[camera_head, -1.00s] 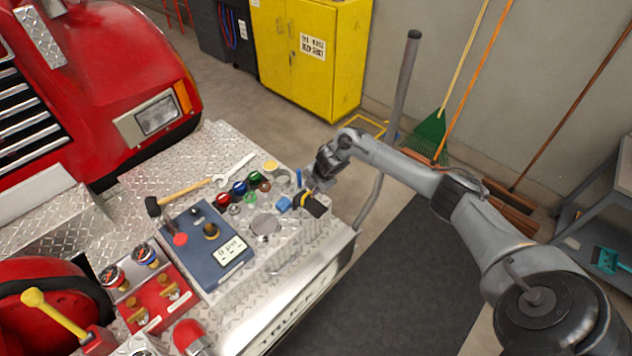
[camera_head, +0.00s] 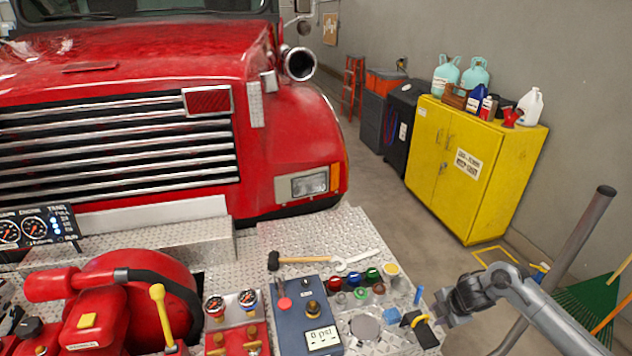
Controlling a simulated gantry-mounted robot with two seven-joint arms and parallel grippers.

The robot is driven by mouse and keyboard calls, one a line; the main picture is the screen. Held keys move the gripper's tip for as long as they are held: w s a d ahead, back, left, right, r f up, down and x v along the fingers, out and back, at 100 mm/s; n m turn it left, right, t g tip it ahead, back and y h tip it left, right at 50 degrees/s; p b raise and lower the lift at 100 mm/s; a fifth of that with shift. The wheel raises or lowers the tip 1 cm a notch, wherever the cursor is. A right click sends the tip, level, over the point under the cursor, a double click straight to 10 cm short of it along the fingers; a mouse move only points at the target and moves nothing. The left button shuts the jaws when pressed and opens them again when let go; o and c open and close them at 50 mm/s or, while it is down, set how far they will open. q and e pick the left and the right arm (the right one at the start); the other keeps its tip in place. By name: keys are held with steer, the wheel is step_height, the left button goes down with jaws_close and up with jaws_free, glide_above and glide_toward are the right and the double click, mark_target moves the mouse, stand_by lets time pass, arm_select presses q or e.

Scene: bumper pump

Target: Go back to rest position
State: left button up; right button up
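My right gripper (camera_head: 442,318) is at the lower right of the head view, at the right edge of the diamond-plate bumper (camera_head: 310,235). It is dark grey and small in the picture, and its fingers are too unclear to show whether they are open or shut. A black and yellow tool (camera_head: 420,328) lies on the bumper corner just left of it. My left gripper is not in view.
A blue panel (camera_head: 305,325) with a gauge display, a hammer (camera_head: 300,261), a wrench (camera_head: 355,260) and several coloured caps sit on the bumper. A yellow cabinet (camera_head: 470,165) stands behind. The red truck fills the left.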

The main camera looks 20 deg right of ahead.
steer(key=s+a+f+g+y+p, duration=0.2)
steer(key=s+a+f, duration=0.8)
steer(key=a+f, duration=0.1)
steer(key=s+a+f+y+p, duration=0.15)
steer(key=s+a, duration=0.35)
steer(key=a, duration=0.6)
steer(key=s+a+f+y+p, duration=0.1)
steer(key=s+a+y+p, duration=0.1)
steer(key=s+a, duration=0.65)
steer(key=a+r+m+t+h+p, duration=0.1)
steer(key=a+r+m+t+p, duration=0.1)
steer(key=a+r+m, duration=0.45)
steer(key=s+d+r+m+h, duration=0.1)
steer(key=d+r+m+h, duration=0.1)
steer(key=r, duration=0.5)
steer(key=s+d+r+m+h, duration=0.1)
steer(key=d+r+m+h, duration=0.1)
steer(key=d+r+m, duration=0.3)
steer(key=shift+s+r+m+g+p, duration=0.25)
steer(key=shift+r+m, duration=0.3)
steer(key=shift+r, duration=0.75)
